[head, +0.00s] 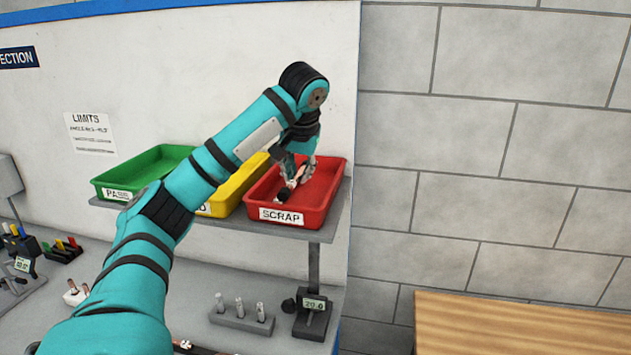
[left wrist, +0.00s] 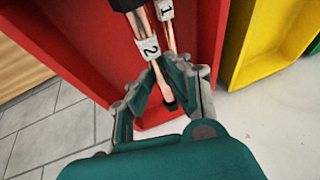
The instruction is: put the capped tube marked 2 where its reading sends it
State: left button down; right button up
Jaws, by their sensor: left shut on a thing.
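My left gripper (head: 298,172) is down inside the red SCRAP tray (head: 334,186) at the right end of the shelf. It is shut on a copper tube with a white label marked 2 (left wrist: 148,48). The tube has dark ends and lies tilted between the fingers; the left wrist view shows the gripper (left wrist: 165,64) around it just below the label. A second copper tube marked 1 (left wrist: 166,12) is right beside it in the red tray (left wrist: 90,50). I cannot tell whether tube 2 touches the tray floor. My right gripper is out of view.
A yellow tray (head: 245,178) and a green PASS tray (head: 150,166) stand left of the red one. A LIMITS sheet (head: 90,132) hangs on the panel. Below are a gauge (head: 312,308) with a small display and a block with several metal pins (head: 240,318).

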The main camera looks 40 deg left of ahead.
aim_at(314, 195)
pick_arm(q)
jog(key=shift+w+d+f, duration=0.1)
jog(key=shift+w+d, duration=0.3)
jog(key=shift+w, duration=0.45)
jog(key=shift+w+p, duration=0.3)
jog(key=shift+p, duration=0.1)
jog(key=shift+w+d, duration=0.15)
jog(key=shift+d, duration=0.1)
jog(key=shift+w+d+p, duration=0.25)
jog(key=shift+d+p, duration=0.05)
jog(key=shift+p, duration=0.15)
notch_tip(314, 195, down, 3)
jog(key=shift+d+f+p, duration=0.15)
jog(key=shift+p, duration=0.8)
jog(key=shift+w+f, duration=0.1)
jog(key=shift+f, duration=0.1)
jog(key=c, duration=1.6)
grip_release()
jog(key=shift+o, duration=0.2)
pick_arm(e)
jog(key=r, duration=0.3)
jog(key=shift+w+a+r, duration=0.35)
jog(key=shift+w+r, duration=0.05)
